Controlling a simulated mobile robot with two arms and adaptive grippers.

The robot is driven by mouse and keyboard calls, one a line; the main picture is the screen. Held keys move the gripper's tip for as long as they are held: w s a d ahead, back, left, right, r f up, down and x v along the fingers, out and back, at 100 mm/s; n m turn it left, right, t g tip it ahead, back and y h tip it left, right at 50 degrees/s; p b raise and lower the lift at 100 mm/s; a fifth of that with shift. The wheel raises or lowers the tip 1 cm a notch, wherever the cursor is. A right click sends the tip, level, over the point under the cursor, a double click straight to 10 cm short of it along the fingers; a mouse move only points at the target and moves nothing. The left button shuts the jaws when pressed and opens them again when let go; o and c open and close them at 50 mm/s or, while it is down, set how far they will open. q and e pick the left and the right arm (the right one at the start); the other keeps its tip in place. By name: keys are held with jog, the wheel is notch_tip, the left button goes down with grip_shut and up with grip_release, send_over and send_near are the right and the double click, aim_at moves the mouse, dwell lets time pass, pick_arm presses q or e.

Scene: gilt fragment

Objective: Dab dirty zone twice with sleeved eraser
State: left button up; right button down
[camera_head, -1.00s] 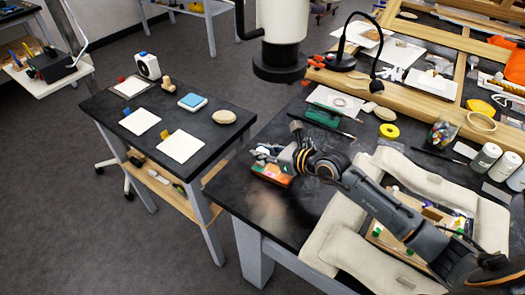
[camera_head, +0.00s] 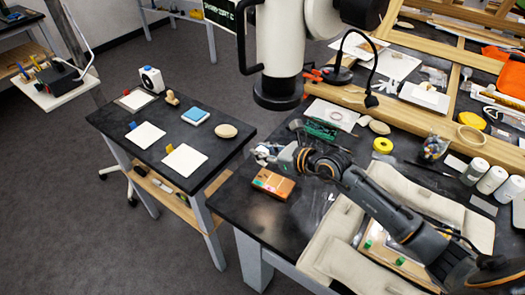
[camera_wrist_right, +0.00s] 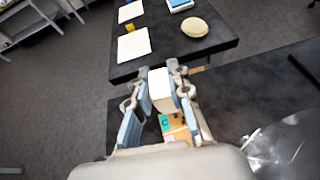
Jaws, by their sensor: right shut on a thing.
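The fragment (camera_head: 279,187) is a small block with a brown-gold top and green and reddish patches, lying near the left edge of the dark worktable. My right gripper (camera_head: 265,153) is above its far side, apart from it. In the right wrist view the gripper (camera_wrist_right: 160,90) is shut on a white block with a pale sleeve, the eraser (camera_wrist_right: 160,84). Part of the fragment (camera_wrist_right: 179,128), with a teal corner, shows below the eraser. I cannot make out which patch is the dirty zone. My left gripper is not in view.
A side table (camera_head: 150,161) at left holds white sheets, a blue-topped block (camera_head: 195,116) and an oval cream piece (camera_head: 226,131).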

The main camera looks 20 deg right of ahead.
jog(key=shift+f, duration=0.15)
jog(key=shift+f+b, duration=2.35)
jog(key=shift+f, duration=0.5)
jog(key=shift+f+b, duration=0.4)
jog(key=shift+f, duration=0.15)
notch_tip(320, 180, up, 7)
jog(key=p, duration=0.7)
jog(key=shift+r, duration=0.1)
